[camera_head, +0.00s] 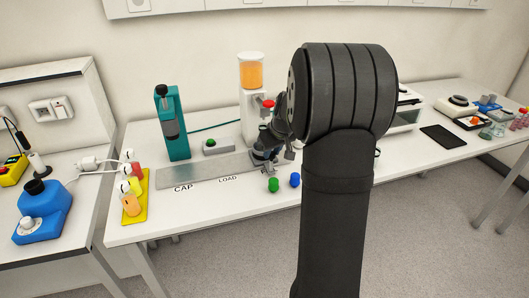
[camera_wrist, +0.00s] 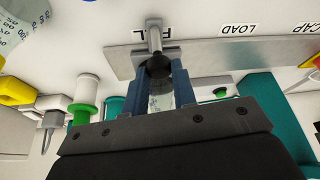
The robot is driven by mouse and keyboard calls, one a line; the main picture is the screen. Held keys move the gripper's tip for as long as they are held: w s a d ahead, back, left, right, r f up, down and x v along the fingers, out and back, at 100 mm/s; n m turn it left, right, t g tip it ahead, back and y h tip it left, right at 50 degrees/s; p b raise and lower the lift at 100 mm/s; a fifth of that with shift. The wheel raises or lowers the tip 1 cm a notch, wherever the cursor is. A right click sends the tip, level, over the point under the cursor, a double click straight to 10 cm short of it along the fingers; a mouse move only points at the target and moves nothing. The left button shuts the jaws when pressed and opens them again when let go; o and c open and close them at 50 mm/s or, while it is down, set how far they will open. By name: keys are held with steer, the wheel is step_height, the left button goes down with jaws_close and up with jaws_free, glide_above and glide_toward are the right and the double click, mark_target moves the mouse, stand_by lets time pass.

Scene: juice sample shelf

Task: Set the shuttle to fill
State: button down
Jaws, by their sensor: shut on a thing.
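The shuttle's grey post with a black knob (camera_wrist: 158,66) stands on its plate at the FILL end of the metal rail (camera_wrist: 200,51). My gripper (camera_wrist: 157,78) is shut on the knob, one finger on each side. The plate and post partly cover the FILL label (camera_wrist: 140,33); the LOAD label (camera_wrist: 239,29) and CAP label (camera_wrist: 306,27) are clear. In the head view my gripper (camera_head: 266,157) is at the rail's right end, below the juice dispenser (camera_head: 252,72), and hides the shuttle. The rail (camera_head: 190,170) is bare over CAP and LOAD.
A teal press (camera_head: 172,125) stands behind the rail's left end. A small box with a green button (camera_head: 217,147) is behind the middle. Green (camera_head: 273,185) and blue (camera_head: 294,180) caps lie at the front edge. A yellow tray (camera_head: 143,182) with bottles is at left.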

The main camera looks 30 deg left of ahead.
steer(key=shift+w+d, duration=0.3)
steer(key=c, duration=1.2)
jaws_free()
steer(key=shift+o, duration=0.2)
steer(key=shift+r, duration=0.15)
steer(key=v, duration=1.7)
